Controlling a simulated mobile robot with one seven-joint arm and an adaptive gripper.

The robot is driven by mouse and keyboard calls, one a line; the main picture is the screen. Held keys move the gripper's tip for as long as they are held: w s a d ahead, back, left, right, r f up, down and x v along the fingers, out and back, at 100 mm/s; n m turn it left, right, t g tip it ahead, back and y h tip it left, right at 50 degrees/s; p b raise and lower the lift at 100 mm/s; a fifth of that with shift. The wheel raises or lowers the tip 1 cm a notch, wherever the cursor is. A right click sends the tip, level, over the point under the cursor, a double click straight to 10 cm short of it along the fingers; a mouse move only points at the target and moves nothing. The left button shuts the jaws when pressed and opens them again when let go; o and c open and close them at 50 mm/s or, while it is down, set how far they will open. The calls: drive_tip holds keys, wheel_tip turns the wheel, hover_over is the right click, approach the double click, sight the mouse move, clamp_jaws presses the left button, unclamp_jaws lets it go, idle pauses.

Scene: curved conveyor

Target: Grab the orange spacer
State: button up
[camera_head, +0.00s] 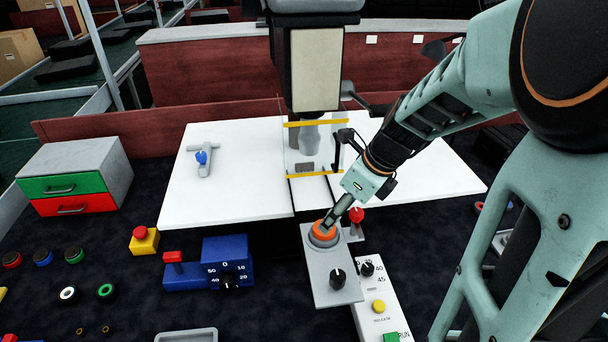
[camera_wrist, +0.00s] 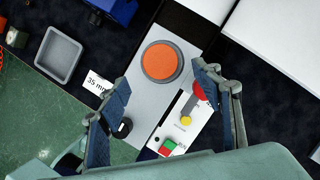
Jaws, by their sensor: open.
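An orange disc (camera_wrist: 163,61) with a dark grey rim lies flat on a light grey plate (camera_wrist: 150,98); it is the largest orange round piece in view. In the head view the orange piece (camera_head: 323,233) sits at the plate's far end, partly covered by my gripper (camera_head: 339,212). Whether it is loose or part of the plate I cannot tell. In the wrist view my gripper (camera_wrist: 161,75) is open, its two fingers wide apart on either side of the plate, with nothing between them held. The disc lies just ahead of the fingertips.
A black knob (camera_head: 337,279) and a white control box (camera_head: 378,305) stand close by, with a red knob (camera_head: 356,215) beside the disc. A machine with a clear guard (camera_head: 310,150) stands behind. Several small rings lie left, including a brownish one (camera_head: 80,331).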

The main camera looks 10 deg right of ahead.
sight(317, 233)
drive_tip(key=shift+x, duration=3)
drive_tip(key=shift+w, duration=0.1)
drive_tip(key=c, duration=1.2)
